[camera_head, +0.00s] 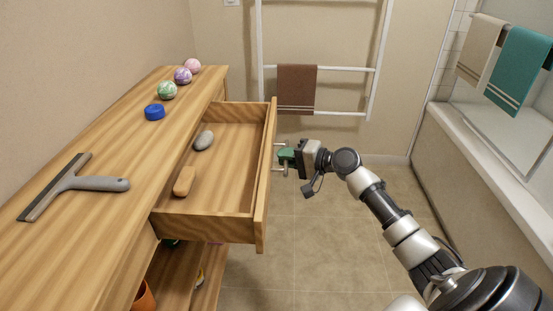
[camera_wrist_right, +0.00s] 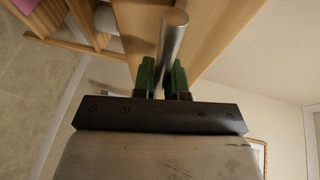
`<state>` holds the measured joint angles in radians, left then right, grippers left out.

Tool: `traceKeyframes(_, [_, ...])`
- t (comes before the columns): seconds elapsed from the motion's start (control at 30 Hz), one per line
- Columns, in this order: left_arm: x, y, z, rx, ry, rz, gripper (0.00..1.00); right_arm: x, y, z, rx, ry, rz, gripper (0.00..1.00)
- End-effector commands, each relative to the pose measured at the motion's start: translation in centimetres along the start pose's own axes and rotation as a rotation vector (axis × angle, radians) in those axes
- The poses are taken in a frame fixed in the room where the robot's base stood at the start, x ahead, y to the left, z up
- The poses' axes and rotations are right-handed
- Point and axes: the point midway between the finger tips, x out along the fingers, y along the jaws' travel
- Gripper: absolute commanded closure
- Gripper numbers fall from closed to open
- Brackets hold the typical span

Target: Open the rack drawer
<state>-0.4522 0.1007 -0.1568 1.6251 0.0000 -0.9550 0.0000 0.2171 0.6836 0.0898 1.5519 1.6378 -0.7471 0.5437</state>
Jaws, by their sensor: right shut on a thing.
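The rack drawer (camera_head: 262,178) is wooden and pulled well out from the wooden rack (camera_head: 110,178) in the head view. A grey stone-like object (camera_head: 204,140) and a tan block (camera_head: 184,181) lie inside it. My right gripper (camera_head: 284,155), with green fingertips, is at the drawer's front on its outer side. In the right wrist view its fingers (camera_wrist_right: 162,78) are on either side of a metal bar handle (camera_wrist_right: 173,45), shut on it. The handle's ends show beside the fingers in the head view. My left gripper is not in view.
On the rack top are a squeegee (camera_head: 75,184), a blue round tin (camera_head: 154,112) and several coloured balls (camera_head: 167,90). Open shelves (camera_head: 178,275) lie below the drawer. A towel ladder (camera_head: 320,69) stands at the back wall and a bathtub (camera_head: 478,165) at right. The floor (camera_head: 310,235) between is clear.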

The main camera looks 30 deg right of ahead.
Motion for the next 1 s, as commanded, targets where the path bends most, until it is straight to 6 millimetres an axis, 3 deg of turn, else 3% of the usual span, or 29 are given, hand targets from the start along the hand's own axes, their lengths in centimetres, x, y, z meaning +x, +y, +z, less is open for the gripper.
traceKeyframes(0.4, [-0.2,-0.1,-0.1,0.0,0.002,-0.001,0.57,-0.2,0.1,-0.1,0.001,-0.001,0.002,1.0])
traceKeyframes(0.43, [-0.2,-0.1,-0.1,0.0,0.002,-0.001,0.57,-0.2,0.1,-0.1,0.001,-0.001,0.002,0.83])
traceKeyframes(0.57, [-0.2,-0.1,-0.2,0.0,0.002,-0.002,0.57,-0.2,0.1,-0.1,0.001,-0.001,0.001,0.63])
traceKeyframes(0.87, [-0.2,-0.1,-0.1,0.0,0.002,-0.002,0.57,-0.4,0.1,-0.1,0.001,0.0,0.0,0.63])
traceKeyframes(1.0, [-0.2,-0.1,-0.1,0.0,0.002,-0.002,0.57,-1.7,0.2,-0.1,0.001,0.0,0.003,0.63])
